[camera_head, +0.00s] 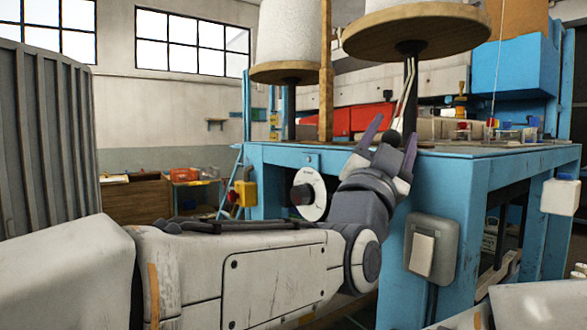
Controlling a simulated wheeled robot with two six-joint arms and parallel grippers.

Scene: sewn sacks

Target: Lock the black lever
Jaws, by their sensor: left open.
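My left gripper (391,139) reaches up in front of the blue machine table (455,165), with its two dark purple-grey fingers spread open. A small dark round knob (392,138) shows between the fingers; it may be the end of the black lever, but I cannot tell for sure. I cannot tell whether the fingers touch it. Its lower part is hidden by my gripper. A white disc (313,204) with a black centre knob (301,195) sits on the table's front, left of my gripper. My right gripper is not in view.
Two thread cones on round wooden plates (416,30) stand above the table, one right over my gripper. A grey switch box (432,248) hangs on the table's front leg. A yellow box (246,193) is at the left corner. A grey ribbed panel (45,145) fills the far left.

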